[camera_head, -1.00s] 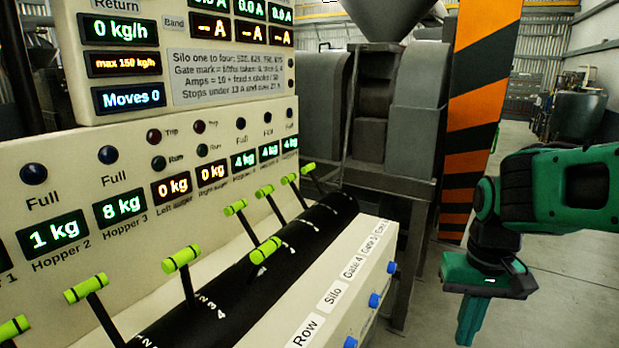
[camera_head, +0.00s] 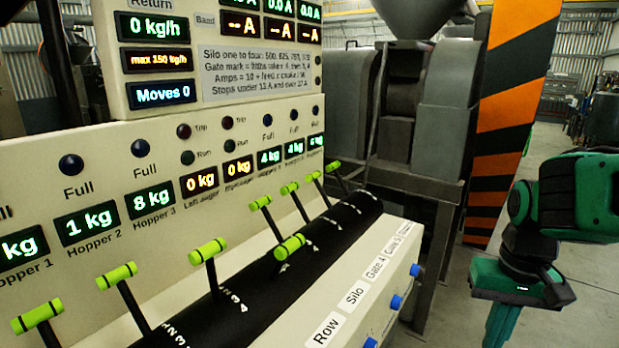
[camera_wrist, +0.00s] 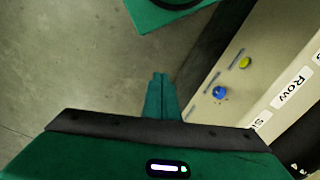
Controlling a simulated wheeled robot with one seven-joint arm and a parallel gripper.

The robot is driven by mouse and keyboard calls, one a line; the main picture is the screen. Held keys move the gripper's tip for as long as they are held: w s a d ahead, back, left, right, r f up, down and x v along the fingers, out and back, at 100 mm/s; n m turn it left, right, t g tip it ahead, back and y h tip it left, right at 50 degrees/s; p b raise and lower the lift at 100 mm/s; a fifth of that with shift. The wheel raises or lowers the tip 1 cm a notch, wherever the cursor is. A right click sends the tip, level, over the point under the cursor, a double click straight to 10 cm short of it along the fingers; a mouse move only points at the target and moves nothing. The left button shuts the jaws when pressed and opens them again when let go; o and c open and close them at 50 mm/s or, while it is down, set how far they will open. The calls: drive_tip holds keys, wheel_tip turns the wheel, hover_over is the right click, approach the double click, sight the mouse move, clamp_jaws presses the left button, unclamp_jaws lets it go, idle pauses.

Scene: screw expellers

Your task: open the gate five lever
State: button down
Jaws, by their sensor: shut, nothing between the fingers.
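A row of levers with lime-green crossbar handles stands along a black drum on the cream console. By the label order, the gate five lever (camera_head: 313,176) seems to be the second from the far end, leaning toward the display panel like its neighbours. Its label, just beyond the Gate 4 label (camera_head: 377,268), is too small to read surely. My gripper (camera_head: 500,325) points down at the right, off the console's front and well apart from the levers. In the wrist view, the fingers (camera_wrist: 158,82) are together and empty above the floor.
One nearer lever (camera_head: 289,247) leans out toward the front. Blue knobs (camera_head: 396,302) stick out of the console's front face; the wrist view shows a blue knob (camera_wrist: 219,92) and a yellow one (camera_wrist: 245,62). A striped orange-black post (camera_head: 508,120) stands behind. Floor between console and arm is clear.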

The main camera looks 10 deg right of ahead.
drive_tip(key=c, duration=2.2)
unclamp_jaws()
drive_tip(key=o, duration=0.5)
drive_tip(key=shift+s+d+r, duration=0.1)
drive_tip(key=shift+s+r, duration=0.05)
drive_tip(key=shift+r, duration=0.4)
drive_tip(key=shift+o, duration=0.6)
drive_tip(key=shift+w+d+r+n, duration=0.2)
drive_tip(key=shift+w+r+n, duration=0.2)
drive_tip(key=shift+w, duration=0.1)
drive_tip(key=shift+w+d+r+n, duration=0.15)
drive_tip(key=shift+w+r+n, duration=0.25)
drive_tip(key=shift+w, duration=0.1)
drive_tip(key=w+d+r+n+t, duration=0.1)
drive_tip(key=w+r+n, duration=0.2)
drive_tip(key=w, duration=0.4)
drive_tip(key=w+d+r+n, duration=0.1)
drive_tip(key=w+r+n, duration=0.25)
drive_tip(key=w, duration=0.35)
drive_tip(key=n+t+h, duration=0.2)
drive_tip(key=n+t, duration=0.2)
drive_tip(key=n, duration=2)
approach(311, 175)
drive_tip(key=x, duration=0.9)
drive_tip(key=shift+w+r, duration=0.1)
